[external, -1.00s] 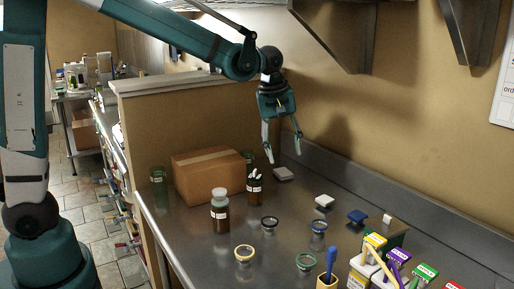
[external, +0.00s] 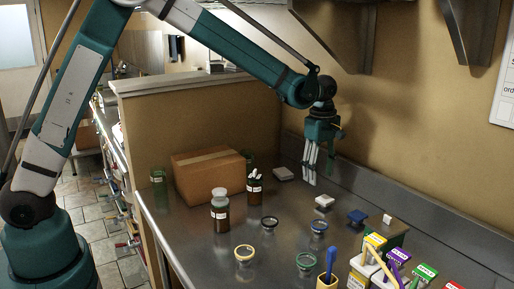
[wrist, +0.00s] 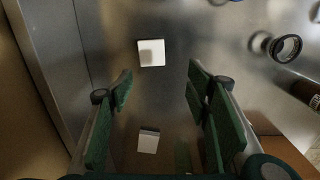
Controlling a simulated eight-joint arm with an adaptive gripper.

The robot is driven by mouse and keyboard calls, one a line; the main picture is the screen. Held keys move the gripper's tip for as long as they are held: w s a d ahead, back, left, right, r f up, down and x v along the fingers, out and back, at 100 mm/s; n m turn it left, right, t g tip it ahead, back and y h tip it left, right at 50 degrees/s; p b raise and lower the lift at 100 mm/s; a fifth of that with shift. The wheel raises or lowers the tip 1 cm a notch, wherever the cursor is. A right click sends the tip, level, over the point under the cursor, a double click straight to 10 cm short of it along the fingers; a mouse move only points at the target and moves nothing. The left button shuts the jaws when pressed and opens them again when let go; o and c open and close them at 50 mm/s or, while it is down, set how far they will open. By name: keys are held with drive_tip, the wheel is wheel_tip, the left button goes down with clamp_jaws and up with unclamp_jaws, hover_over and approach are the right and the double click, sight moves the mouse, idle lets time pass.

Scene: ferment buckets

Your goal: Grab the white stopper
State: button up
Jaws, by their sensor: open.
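A white square stopper (external: 324,201) stands on the steel counter, right of and below my gripper in the external view. In the wrist view it is the bright white square (wrist: 151,52), beyond the fingertips, with a shadow on its top. A second pale square piece (external: 284,174) lies farther back near the wall. It shows between the fingers in the wrist view (wrist: 148,141). My gripper (external: 310,181) points down above the counter, between the two pale squares in the external view. Its green-padded fingers (wrist: 160,83) are open and empty.
A blue stopper (external: 357,216) and a small white block (external: 388,219) stand to the right. A brown jar (external: 220,212) and cardboard box (external: 208,175) stand left. The wall ledge (external: 400,225) runs behind.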

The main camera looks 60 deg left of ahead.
sight(323, 198)
drive_tip(key=shift+w+d+f+n, duration=0.25)
drive_tip(key=shift+w+f, duration=0.3)
drive_tip(key=shift+f, duration=0.15)
drive_tip(key=shift+w+d+f+n, duration=0.25)
drive_tip(key=shift+w+f, duration=0.25)
drive_tip(key=shift+f, duration=0.2)
drive_tip(key=shift+f, duration=0.1)
drive_tip(key=shift+f, duration=0.55)
drive_tip(key=shift+f, duration=0.1)
drive_tip(key=shift+f, duration=3)
drive_tip(key=c, duration=1)
